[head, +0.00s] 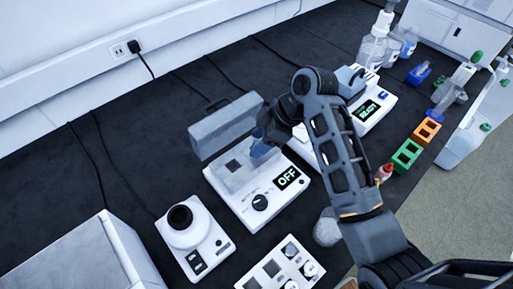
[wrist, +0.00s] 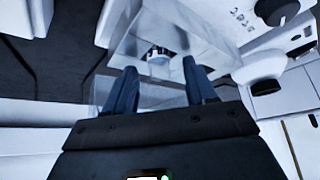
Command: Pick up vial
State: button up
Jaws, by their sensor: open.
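In the wrist view, a small round vial (wrist: 158,54) with a pale rim and dark bluish centre sits in a shiny metal block (wrist: 205,42). My gripper (wrist: 160,68) is open, with its two blue fingers apart and the vial seen between and just beyond the tips. I cannot tell how far the tips are from it. In the head view, my gripper (head: 261,149) points down over the block on the white device with the "OFF" display (head: 287,178). The vial cannot be made out there.
A raised grey lid (head: 224,127) stands behind the block. A white device with a round black top (head: 182,217) is to the left. A "READY" device (head: 370,112) is behind my arm. Green (head: 406,154) and orange (head: 427,131) racks stand at right.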

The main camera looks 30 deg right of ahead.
jog(key=shift+c, duration=0.2)
grip_shut()
dwell(0.3)
jog(key=shift+r, duration=0.15)
notch_tip(320, 180, up, 18)
jog(key=p, duration=0.1)
jog(key=shift+f, duration=0.2)
dwell(0.5)
